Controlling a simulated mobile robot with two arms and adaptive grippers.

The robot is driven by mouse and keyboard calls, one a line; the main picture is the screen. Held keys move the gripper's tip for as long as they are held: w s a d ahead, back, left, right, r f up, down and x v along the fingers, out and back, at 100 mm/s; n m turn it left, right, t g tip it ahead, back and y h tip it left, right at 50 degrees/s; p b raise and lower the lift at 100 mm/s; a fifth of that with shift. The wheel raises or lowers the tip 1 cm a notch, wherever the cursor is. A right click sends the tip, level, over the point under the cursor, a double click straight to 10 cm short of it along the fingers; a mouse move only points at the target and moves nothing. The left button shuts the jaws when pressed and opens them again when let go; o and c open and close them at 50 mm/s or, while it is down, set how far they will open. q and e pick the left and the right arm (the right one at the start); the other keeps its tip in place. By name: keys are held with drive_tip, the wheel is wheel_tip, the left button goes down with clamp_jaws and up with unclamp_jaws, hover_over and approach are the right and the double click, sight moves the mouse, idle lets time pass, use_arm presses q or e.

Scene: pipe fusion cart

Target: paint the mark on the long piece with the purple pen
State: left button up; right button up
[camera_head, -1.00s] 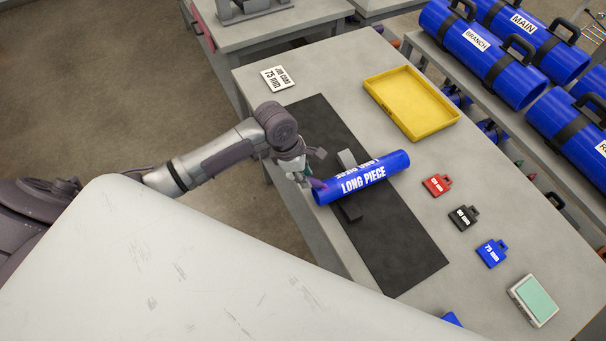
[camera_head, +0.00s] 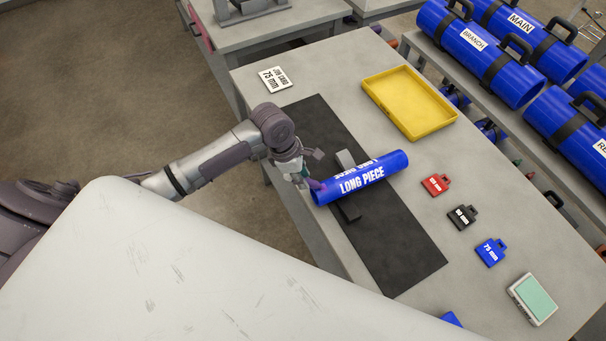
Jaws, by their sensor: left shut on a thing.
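The long piece (camera_head: 375,178) is a blue pipe with white "LONG PIECE" lettering. It lies on a dark grey support (camera_head: 347,209) on the black mat (camera_head: 400,248). My left gripper (camera_head: 307,181) is at the pipe's left end, pointing down, shut on the purple pen (camera_head: 316,185). Only a small purple part of the pen shows, close against the pipe's left end; I cannot tell if its tip touches. The mark itself cannot be made out. My right gripper is not in view.
A yellow tray (camera_head: 452,122) stands at the back of the table. A job card (camera_head: 275,79) lies at the far left. Red (camera_head: 437,185), black (camera_head: 462,217) and blue (camera_head: 491,252) tags and a green-topped pad (camera_head: 534,299) lie right. Blue cylinders fill a rack behind.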

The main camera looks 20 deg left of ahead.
use_arm(q)
drive_tip(key=shift+r, duration=3.5)
drive_tip(key=shift+d, duration=0.1)
